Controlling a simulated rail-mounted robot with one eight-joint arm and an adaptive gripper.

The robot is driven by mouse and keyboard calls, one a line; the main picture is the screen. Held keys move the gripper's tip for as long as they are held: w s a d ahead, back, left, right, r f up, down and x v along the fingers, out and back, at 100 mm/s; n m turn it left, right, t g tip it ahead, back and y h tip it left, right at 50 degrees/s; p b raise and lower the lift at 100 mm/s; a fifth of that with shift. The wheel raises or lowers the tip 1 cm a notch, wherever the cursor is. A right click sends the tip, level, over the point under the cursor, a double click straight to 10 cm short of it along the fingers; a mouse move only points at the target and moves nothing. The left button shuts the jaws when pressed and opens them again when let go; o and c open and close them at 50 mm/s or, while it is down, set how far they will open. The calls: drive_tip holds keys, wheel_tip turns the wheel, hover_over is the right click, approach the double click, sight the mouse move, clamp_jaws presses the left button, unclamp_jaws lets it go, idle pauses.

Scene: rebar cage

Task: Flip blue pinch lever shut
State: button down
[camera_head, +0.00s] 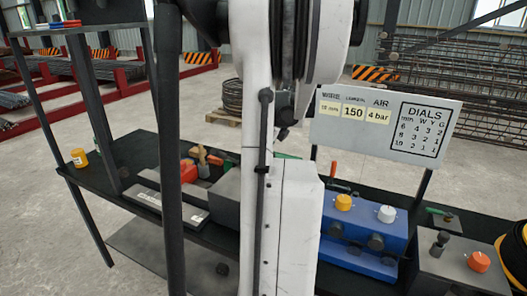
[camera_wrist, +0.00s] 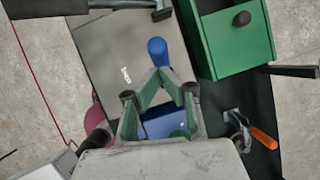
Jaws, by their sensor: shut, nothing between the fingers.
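In the wrist view, a blue lever (camera_wrist: 157,52) with a rounded end shows just beyond my fingertips, over a grey plate. A blue part (camera_wrist: 163,122) shows between my finger links; whether it joins the lever is hidden. My gripper (camera_wrist: 160,74) has green fingers that meet at the tips, shut and empty. The tips overlap the lower end of the lever in the picture; I cannot tell if they touch it. In the head view my own arm hides the gripper and the lever.
A green box (camera_wrist: 232,38) with a black knob stands right of the lever. An orange-handled tool (camera_wrist: 262,138) lies lower right. In the head view, a blue unit (camera_head: 365,235) with yellow and white knobs stands right of my arm, below a sign (camera_head: 385,118).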

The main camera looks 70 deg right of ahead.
drive_tip(key=s+v, duration=0.1)
drive_tip(key=v, duration=1.1)
drive_tip(key=shift+s+a+f, duration=0.15)
drive_tip(key=shift+a+f, duration=0.05)
drive_tip(key=shift+a, duration=0.05)
